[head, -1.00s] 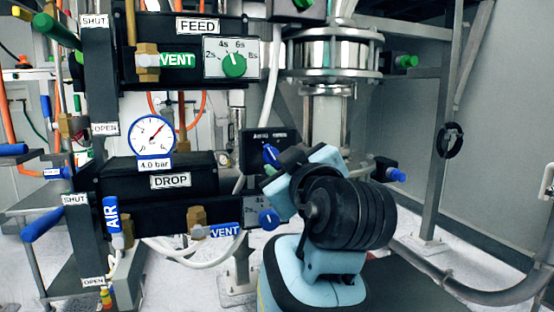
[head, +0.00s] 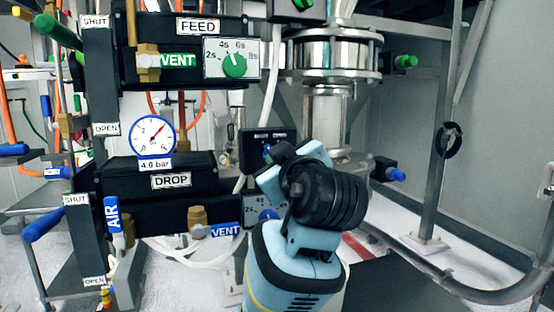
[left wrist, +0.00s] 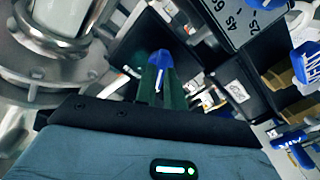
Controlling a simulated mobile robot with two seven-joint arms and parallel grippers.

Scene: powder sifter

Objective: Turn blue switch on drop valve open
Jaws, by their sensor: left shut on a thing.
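The blue switch (head: 267,149) sits on a small black box (head: 252,152) right of the DROP unit (head: 170,181). In the head view my gripper hides most of the switch and part of the label above it. In the left wrist view, the blue switch (left wrist: 160,60) with a white mark is between the dark green fingers of my left gripper (left wrist: 162,84). The gripper is shut on it. In the head view my left gripper (head: 276,160) reaches the box from the lower right; its fingertips are hidden. My right gripper is not in view.
Below the box is a timer dial (head: 266,214), partly behind my arm. A FEED unit with a green dial (head: 234,65) is above. A steel pipe column (head: 328,110) stands just right of the box. A pressure gauge (head: 152,134) is at left.

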